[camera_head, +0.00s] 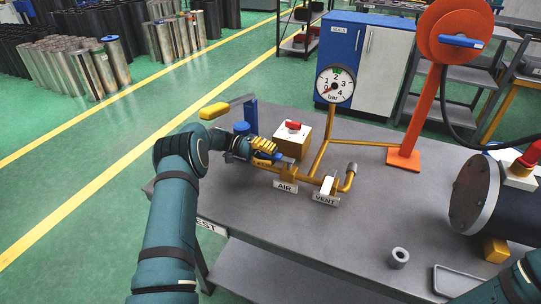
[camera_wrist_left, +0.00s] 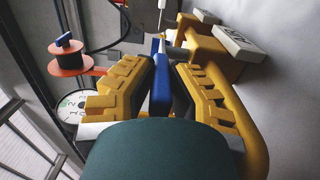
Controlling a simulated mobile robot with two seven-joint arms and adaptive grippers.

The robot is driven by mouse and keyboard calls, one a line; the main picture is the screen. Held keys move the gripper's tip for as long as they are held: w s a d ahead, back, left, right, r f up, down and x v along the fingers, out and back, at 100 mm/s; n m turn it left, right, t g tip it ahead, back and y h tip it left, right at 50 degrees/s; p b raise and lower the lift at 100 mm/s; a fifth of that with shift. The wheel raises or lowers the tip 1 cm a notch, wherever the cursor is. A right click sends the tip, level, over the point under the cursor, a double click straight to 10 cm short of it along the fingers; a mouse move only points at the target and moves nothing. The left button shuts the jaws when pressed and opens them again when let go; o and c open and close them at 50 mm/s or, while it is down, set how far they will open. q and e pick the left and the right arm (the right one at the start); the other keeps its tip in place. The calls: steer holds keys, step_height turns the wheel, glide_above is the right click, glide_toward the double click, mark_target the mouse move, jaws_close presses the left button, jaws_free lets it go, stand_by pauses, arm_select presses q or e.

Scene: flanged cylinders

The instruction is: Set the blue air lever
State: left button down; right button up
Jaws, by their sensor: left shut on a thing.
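The blue air lever (camera_head: 268,157) sits on the yellow pipe by the AIR label (camera_head: 286,187). In the wrist view the blue lever (camera_wrist_left: 160,88) runs between the two yellow fingers. My left gripper (camera_head: 262,148) is shut on the lever, with a finger pad on either side of it. The gripper partly hides the lever in the head view. The pressure gauge (camera_head: 334,84) stands behind on a pipe, its red needle near the low end. My right gripper is out of view; only a teal arm part shows at the lower right.
The VENT valve (camera_head: 328,185) is to the right on the same pipe. A box with a red button (camera_head: 292,140) stands behind. The table (camera_head: 290,235) is bare in front.

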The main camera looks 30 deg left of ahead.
arm_select(q)
steer(key=shift+d, duration=0.1)
steer(key=c, duration=0.9)
jaws_free()
steer(key=shift+w+d, duration=0.1)
steer(key=shift+c, duration=0.2)
